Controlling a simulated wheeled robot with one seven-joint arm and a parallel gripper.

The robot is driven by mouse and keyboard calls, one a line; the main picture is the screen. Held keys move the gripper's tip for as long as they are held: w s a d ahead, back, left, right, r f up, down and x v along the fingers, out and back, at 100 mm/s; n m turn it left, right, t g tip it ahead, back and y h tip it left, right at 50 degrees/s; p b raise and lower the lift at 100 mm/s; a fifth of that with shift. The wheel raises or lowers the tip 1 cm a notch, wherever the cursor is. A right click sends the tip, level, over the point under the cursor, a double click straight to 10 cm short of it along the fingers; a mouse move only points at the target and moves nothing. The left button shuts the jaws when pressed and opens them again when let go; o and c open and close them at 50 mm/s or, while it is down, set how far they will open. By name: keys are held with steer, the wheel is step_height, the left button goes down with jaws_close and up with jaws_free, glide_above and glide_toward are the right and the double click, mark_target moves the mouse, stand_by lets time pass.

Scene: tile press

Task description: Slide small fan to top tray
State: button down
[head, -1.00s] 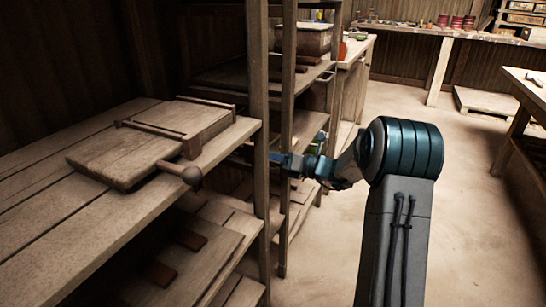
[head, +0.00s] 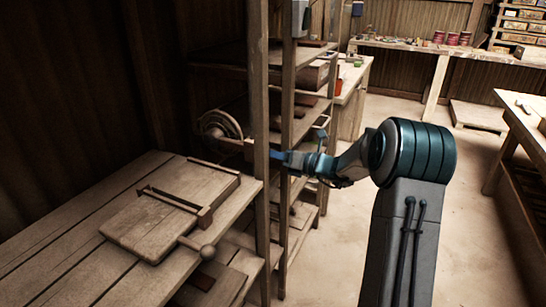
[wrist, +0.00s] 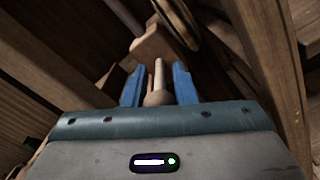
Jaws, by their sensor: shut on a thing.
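A round wooden wheel-like thing (head: 218,125), which seems to be the small fan, shows behind the table's far end, left of the shelf post. A light bar runs from it toward my gripper. My gripper (head: 272,154) reaches in from the right at the shelf posts, its tips partly hidden by a post. In the wrist view my gripper (wrist: 158,85) has its blue fingers shut on a wooden peg handle with a knob (wrist: 158,97). The peg joins a wooden block, and part of a round rim (wrist: 178,22) shows beyond. I cannot tell which tray is the top one.
A wooden table (head: 60,240) at left carries a flat board press (head: 160,225) with a knobbed handle. Upright shelf posts (head: 261,120) stand close to my gripper. Shelves behind hold a wooden box (head: 312,74). Open floor (head: 450,200) lies to the right.

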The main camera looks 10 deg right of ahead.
step_height(320, 180, up, 33)
steer(key=p, duration=2.5)
steer(key=shift+r, duration=0.35)
steer(key=c, duration=1.2)
jaws_free()
steer(key=b+v, duration=0.3)
steer(key=v, duration=1)
steer(key=shift+s+d, duration=0.25)
steer(key=shift+d, duration=0.1)
